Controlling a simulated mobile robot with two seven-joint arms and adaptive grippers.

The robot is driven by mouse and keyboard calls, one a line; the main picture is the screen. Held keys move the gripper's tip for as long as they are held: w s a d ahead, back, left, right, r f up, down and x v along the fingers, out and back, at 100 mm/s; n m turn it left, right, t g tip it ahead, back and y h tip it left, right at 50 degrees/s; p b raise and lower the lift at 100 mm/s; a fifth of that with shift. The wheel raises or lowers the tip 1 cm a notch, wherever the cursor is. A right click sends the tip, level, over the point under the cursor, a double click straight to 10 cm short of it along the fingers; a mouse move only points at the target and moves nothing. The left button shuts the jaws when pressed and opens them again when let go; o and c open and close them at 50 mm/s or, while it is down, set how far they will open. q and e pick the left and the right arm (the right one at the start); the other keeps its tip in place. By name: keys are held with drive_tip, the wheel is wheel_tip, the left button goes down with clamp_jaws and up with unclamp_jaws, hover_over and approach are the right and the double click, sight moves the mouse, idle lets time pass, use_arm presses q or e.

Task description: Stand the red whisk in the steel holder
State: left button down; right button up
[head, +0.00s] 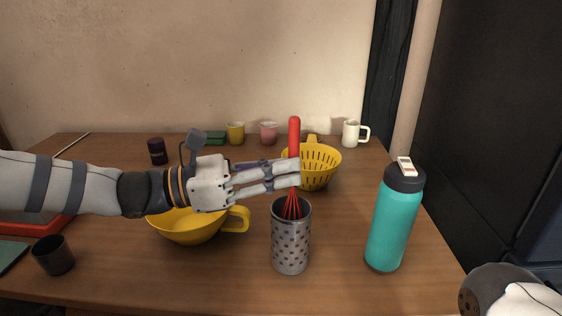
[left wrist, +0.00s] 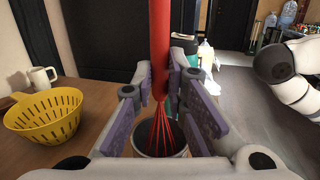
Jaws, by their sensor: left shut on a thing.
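The red whisk (head: 294,133) is upright, handle up, with its wires pointing down into the mouth of the steel holder (head: 291,243). The holder is a perforated steel cylinder standing on the table. My left gripper (head: 294,172) is shut on the whisk's handle, just above the holder's rim. In the left wrist view the whisk (left wrist: 160,50) stands between the finger pads, and its wires overlap the holder's opening (left wrist: 150,151). How deep the wires reach is hidden by the holder wall. Part of my right arm shows at the lower right; its gripper is out of view.
A teal bottle (head: 395,222) stands right of the holder. A yellow bowl with a handle (head: 186,232) is to the left, under my left arm. A yellow colander (head: 322,180) is behind. Cups line the table's back, and a dark cup (head: 53,257) stands at front left.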

use_arm(q)
drive_tip(key=c, duration=1.5)
unclamp_jaws()
drive_tip(key=shift+c, duration=0.2)
drive_tip(key=r+v, duration=0.1)
drive_tip(key=v, duration=1.1)
drive_tip(key=shift+f, duration=0.45)
